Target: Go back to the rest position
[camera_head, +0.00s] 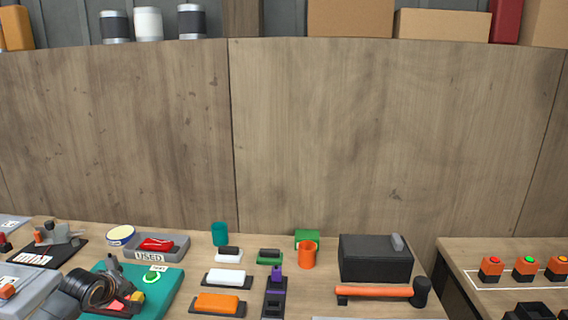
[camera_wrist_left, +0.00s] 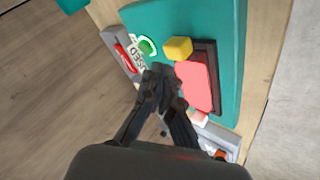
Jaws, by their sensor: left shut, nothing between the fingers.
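My left gripper (camera_head: 114,262) comes in from the lower left in the head view, low over the teal board (camera_head: 164,293). In the left wrist view its dark fingers (camera_wrist_left: 158,80) meet at the tips and hold nothing. They point across the teal board (camera_wrist_left: 229,50), beside a yellow block (camera_wrist_left: 178,48) and a red pad (camera_wrist_left: 194,87) in a dark frame. A green button (camera_head: 152,276) is on the board, to the right of the gripper in the head view. I cannot tell whether the fingertips touch the board. My right gripper is not in view.
A grey tray marked USED (camera_head: 172,250) holding a red item stands behind the board. To its right are an orange block (camera_head: 217,302), an orange cup (camera_head: 307,255), a black box (camera_head: 375,262) and a hammer (camera_head: 375,291). A wooden panel (camera_head: 390,130) rises behind.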

